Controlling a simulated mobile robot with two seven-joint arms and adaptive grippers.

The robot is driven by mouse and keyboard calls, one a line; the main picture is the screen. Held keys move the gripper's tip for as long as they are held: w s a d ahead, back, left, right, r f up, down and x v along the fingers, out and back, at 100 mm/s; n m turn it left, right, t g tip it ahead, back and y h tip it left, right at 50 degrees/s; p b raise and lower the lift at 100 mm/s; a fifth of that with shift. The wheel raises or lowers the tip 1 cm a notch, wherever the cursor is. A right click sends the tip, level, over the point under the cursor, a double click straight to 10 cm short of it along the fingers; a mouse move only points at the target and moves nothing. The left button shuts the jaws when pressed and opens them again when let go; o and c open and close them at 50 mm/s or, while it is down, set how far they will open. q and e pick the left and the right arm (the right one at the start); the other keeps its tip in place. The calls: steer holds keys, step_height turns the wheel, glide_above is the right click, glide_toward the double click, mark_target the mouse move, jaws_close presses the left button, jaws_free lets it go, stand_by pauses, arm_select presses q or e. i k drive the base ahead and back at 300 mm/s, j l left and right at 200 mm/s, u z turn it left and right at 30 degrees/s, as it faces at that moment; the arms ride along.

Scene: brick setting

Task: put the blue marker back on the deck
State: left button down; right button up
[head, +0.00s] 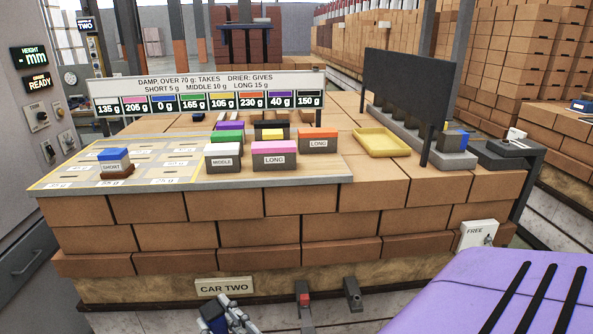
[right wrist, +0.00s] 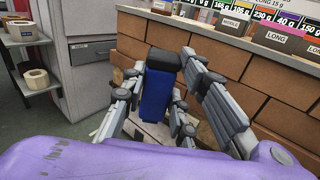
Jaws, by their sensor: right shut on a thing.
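My right gripper (head: 228,315) shows at the bottom edge of the head view, low in front of the brick stack. In the right wrist view (right wrist: 160,108) its fingers are shut on a blue block with a dark end, which I take for the blue marker (right wrist: 157,92). The marker also shows partly in the head view (head: 214,318), cut by the frame edge. The grey deck (head: 270,187) lies above and behind the gripper, on top of the bricks. It carries colored blocks, including a blue-topped block labelled SHORT (head: 113,155) at the left. My left gripper is not in view.
A sign board (head: 210,90) with colored gram readings stands behind the blocks. A yellow tray (head: 381,142) and a dark panel (head: 407,90) are at the right. Below the bricks are a CAR TWO plate (head: 224,287) and small brackets (head: 303,298). A grey cabinet (head: 28,220) stands left.

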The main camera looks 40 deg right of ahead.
mark_target(360, 163)
steer(key=k+l+u, duration=0.15)
steer(key=l, duration=0.3)
steer(key=k+l+u, duration=0.1)
steer(key=k+l, duration=0.15)
steer(key=l, duration=0.15)
steer(key=k+l+u, duration=0.15)
steer(key=l, duration=0.25)
steer(key=k+l+u, duration=0.15)
steer(key=k+l, duration=0.15)
steer(key=k+l+u, duration=0.1)
steer(key=l, duration=0.2)
steer(key=l+u, duration=0.1)
steer(key=l, duration=0.25)
steer(key=k+l+u, duration=0.1)
steer(key=l, duration=0.2)
steer(key=l+u, duration=0.1)
steer(key=l, duration=0.35)
steer(key=k+l, duration=0.1)
steer(key=l, duration=0.35)
steer(key=u, duration=0.05)
